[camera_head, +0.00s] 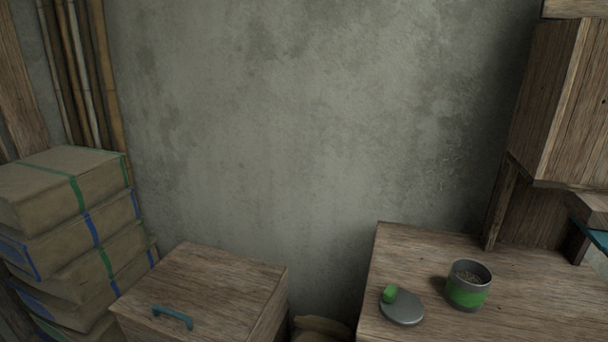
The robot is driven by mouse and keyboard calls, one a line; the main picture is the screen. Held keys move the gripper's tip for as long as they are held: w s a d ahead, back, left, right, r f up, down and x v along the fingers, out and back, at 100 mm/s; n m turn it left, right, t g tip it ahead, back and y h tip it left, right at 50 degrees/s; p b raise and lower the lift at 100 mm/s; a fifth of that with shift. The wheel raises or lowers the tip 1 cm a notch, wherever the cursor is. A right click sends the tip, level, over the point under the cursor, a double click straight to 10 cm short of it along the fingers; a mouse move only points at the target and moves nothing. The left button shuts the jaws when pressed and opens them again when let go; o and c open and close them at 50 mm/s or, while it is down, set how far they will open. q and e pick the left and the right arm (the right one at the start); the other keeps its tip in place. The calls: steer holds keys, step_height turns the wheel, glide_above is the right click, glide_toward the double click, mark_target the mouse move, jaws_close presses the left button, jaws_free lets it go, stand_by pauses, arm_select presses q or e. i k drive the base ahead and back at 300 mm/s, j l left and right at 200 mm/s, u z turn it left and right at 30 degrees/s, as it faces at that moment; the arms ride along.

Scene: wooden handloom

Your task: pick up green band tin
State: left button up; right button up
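The green band tin (467,286) stands upright and open on the wooden table (408,254) at the lower right. It is a grey cylinder with a green band, and dark grainy contents show inside. A round grey lid (403,309) with a green knob (390,293) lies on the table just left of the tin, apart from it. Neither of my grippers is in the view.
A wooden box (200,283) with a teal handle (172,316) stands at the lower middle left. Stacked tied packages (60,187) fill the left side. A wooden cabinet (565,95) overhangs the table's right rear. The table around the tin is mostly clear.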

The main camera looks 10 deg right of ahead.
mark_target(467, 285)
steer(key=z, duration=1.4)
steer(key=k+l+z, duration=0.25)
steer(key=j, duration=0.1)
